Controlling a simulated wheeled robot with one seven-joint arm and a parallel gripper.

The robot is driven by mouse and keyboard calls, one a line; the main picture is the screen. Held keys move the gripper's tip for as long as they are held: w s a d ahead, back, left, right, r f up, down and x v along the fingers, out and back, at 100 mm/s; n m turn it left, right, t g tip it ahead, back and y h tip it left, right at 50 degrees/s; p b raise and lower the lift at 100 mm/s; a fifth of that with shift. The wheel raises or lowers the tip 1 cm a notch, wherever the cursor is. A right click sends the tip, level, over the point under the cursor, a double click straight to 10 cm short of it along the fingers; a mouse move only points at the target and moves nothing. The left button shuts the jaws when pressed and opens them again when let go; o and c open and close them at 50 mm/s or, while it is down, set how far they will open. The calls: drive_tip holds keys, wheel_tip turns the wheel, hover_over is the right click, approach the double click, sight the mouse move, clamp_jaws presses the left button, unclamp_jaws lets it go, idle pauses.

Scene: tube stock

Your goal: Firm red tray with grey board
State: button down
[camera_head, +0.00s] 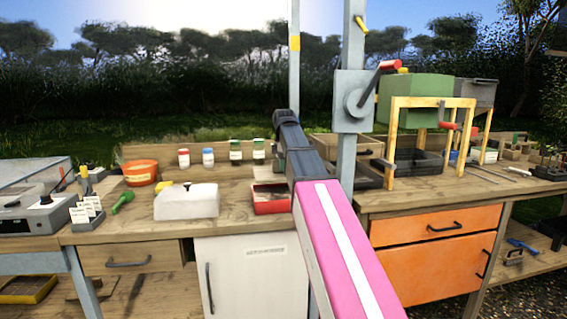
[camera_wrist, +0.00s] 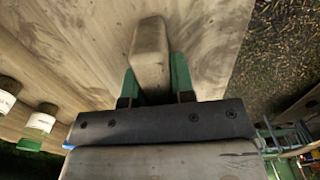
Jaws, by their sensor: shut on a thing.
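The red tray (camera_head: 268,207) sits on the wooden bench in the head view, with dark fill inside. My pink arm and dark wrist pass in front of its right side and hide part of it. In the wrist view my gripper (camera_wrist: 155,75) has its green fingers shut on a grey-beige block, which looks like part of the grey board (camera_wrist: 150,50). Wooden bench surface shows behind the block. The red tray is not in the wrist view. The head view does not show my fingertips or the held board clearly.
Several jars stand along the back of the bench, including a white-labelled one (camera_wrist: 42,120). A grey post (camera_head: 349,130) and yellow frame (camera_head: 432,101) stand to the right.

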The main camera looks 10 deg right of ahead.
hover_over(284, 195)
drive_tip(key=shift+f, duration=2.9)
drive_tip(key=shift+f, duration=1.4)
idle(1.8)
drive_tip(key=shift+r, duration=0.15)
drive_tip(key=shift+r, duration=3.85)
